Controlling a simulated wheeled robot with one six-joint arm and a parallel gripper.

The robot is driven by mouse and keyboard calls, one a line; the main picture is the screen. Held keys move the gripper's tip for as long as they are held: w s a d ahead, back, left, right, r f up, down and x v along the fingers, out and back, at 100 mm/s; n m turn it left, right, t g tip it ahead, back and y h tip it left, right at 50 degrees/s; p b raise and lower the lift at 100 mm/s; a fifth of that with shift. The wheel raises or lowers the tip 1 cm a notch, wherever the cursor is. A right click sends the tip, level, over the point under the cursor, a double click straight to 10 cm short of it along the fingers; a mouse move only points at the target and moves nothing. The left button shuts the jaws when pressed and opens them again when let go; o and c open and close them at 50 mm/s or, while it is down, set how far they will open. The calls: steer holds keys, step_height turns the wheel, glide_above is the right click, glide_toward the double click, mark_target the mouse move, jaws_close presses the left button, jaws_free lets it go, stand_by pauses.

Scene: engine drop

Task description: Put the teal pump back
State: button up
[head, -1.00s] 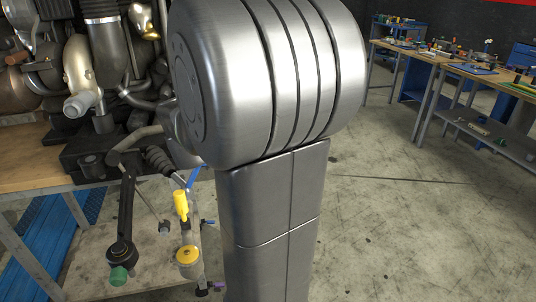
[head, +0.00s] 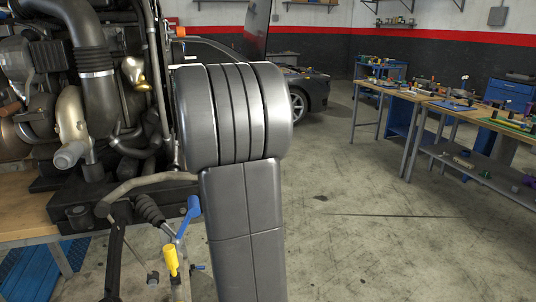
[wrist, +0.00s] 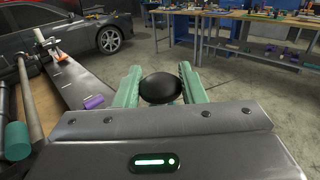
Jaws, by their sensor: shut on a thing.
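My gripper (wrist: 159,88) shows in the wrist view, its two mint-green fingers on either side of a black round-topped thing (wrist: 160,89). It is shut on this thing. Only its dark domed top shows, so I cannot tell whether it is the teal pump. A teal cylinder (wrist: 15,141) shows at the left edge of the wrist view, apart from the fingers. In the head view my large grey arm hides the gripper and whatever it holds. The engine (head: 95,75) stands at the left of the head view, next to my arm.
A purple cylinder (wrist: 93,101) lies on a grey surface left of the gripper. Yellow (head: 171,262) and blue (head: 187,218) handled parts show below the engine. Workbenches (head: 450,108) stand at the right and a dark car (wrist: 95,35) behind. The floor between is clear.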

steer(key=w+d+f, duration=0.2)
steer(key=w+f, duration=0.2)
steer(key=f, duration=0.2)
steer(key=shift+w+d+f, duration=0.15)
steer(key=shift+w+f, duration=0.05)
steer(key=shift+f, duration=0.05)
steer(key=shift+f+b, duration=0.3)
steer(key=shift+b, duration=0.1)
steer(key=o, duration=1.1)
steer(key=shift+r+p, duration=0.3)
steer(key=shift+p, duration=0.75)
steer(key=b+v, duration=0.4)
steer(key=v, duration=1)
